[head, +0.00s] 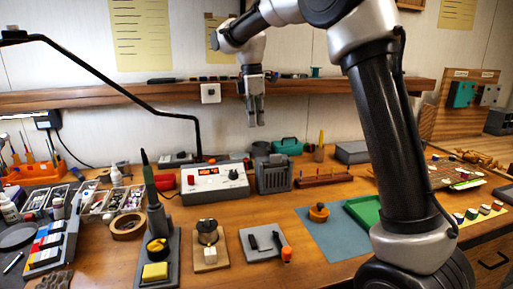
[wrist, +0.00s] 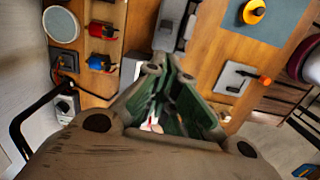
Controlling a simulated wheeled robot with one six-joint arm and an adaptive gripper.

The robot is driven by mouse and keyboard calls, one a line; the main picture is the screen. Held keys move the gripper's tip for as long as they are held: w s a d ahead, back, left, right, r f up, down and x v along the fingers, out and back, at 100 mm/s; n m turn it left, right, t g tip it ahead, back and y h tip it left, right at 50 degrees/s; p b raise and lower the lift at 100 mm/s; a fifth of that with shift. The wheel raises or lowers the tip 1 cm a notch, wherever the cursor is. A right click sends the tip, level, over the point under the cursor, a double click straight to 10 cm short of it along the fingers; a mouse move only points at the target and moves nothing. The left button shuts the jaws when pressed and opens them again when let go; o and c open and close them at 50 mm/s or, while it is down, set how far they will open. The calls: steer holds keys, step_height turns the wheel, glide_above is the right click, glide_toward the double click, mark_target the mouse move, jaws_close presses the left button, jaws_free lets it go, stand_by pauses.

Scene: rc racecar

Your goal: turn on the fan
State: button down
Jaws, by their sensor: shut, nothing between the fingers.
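My gripper (head: 257,122) hangs fingers down above the back of the workbench, in front of the shelf. Its fingers are shut with nothing between them; they also fill the middle of the wrist view (wrist: 162,68). A dark grey ribbed box (head: 272,173), which looks like the fan, stands at the back of the bench below and slightly right of my gripper. My gripper is apart from it. I cannot make out a switch on it. A white box (head: 210,93) with a small button or knob is fixed at the shelf edge, left of my gripper.
A white-fronted power supply (head: 215,181) stands left of the grey box, and a red-pegged rack (head: 322,178) to its right. The wooden shelf (head: 130,97) runs behind. A black lamp arm (head: 120,88) crosses at left. Tools and small boards crowd the bench (head: 285,217).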

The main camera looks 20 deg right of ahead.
mark_target(268, 149)
steer(key=shift+n, duration=0.3)
steer(key=f, duration=0.6)
steer(key=d+f, duration=0.1)
steer(key=f, duration=0.3)
steer(key=shift+s, duration=0.1)
steer(key=shift+d+r+y, duration=0.3)
steer(key=shift+r+y, duration=0.05)
steer(key=shift+y, duration=0.45)
steer(key=shift+d+r+y, duration=0.35)
steer(key=shift+d+y, duration=0.25)
steer(key=shift+y, duration=0.5)
steer(key=d+y, duration=0.1)
steer(key=y, duration=0.1)
steer(key=d+y, duration=0.1)
steer(key=y, duration=0.1)
steer(key=shift+r, duration=0.35)
steer(key=shift+a, duration=0.2)
steer(key=shift+d, duration=0.1)
steer(key=shift+r, duration=0.1)
